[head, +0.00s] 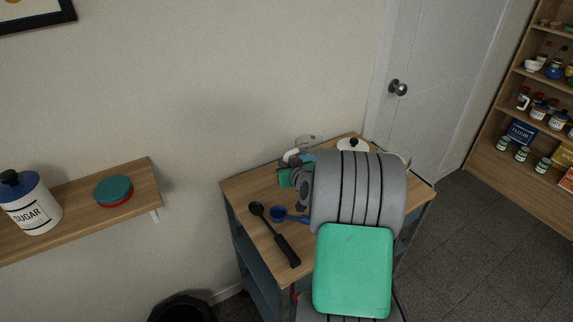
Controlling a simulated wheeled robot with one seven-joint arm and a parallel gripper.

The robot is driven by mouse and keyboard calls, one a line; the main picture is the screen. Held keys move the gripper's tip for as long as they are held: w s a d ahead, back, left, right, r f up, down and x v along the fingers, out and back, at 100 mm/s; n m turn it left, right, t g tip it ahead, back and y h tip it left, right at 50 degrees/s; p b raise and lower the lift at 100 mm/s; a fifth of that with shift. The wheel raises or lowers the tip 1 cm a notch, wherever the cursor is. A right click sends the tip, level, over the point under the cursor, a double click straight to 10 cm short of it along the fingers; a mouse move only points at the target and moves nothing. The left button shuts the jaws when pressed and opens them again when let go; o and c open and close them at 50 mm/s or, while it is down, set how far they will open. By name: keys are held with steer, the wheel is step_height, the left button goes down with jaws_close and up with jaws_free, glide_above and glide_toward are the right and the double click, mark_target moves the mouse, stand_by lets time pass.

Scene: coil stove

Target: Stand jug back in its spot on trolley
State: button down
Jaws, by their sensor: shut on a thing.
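The wooden-topped trolley (245,190) stands against the wall, with my grey and green arm reaching across it. My gripper (288,170) shows only in part past the left side of my arm, over the back of the trolley top. It is shut on what looks like the jug (306,141), a small pale grey shape at the back edge. Most of the jug is hidden, so I cannot tell whether it is upright or touching the top.
A black ladle (278,235) and a blue spoon-like utensil (284,214) lie on the trolley's left part. A white lid with a black knob (353,146) is at the back. A wall shelf (145,190) holds a sugar jar (30,205) and a teal-red tin (114,191).

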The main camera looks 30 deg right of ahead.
steer(key=c, duration=1.4)
jaws_free()
